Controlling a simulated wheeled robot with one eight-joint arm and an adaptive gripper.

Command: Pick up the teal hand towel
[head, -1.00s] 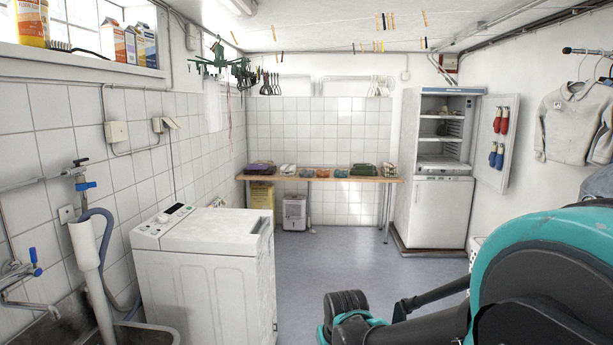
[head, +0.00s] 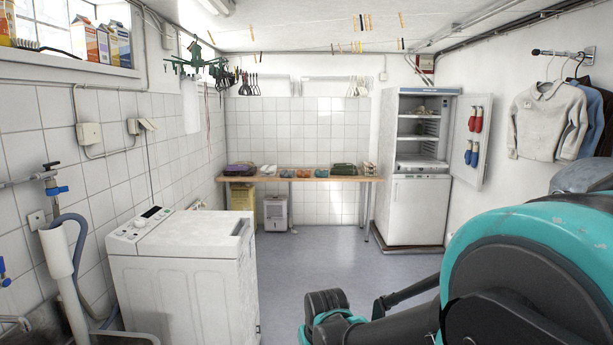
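Several small folded or bundled items lie in a row on the wooden table (head: 225,180) at the far wall. A small blue-teal item (head: 321,172), right of the row's middle, may be the teal hand towel, but it is too small and far off to be sure. My arm fills the lower right of the head view, far in front of the table. My gripper cannot be made out in this view, so its opening and contents do not show.
A white top-loading washing machine (head: 185,265) stands at the left near a sink. A white fridge (head: 412,205) with its upper door open stands right of the table. Shirts (head: 545,120) hang at the right. The grey floor (head: 310,265) between is clear.

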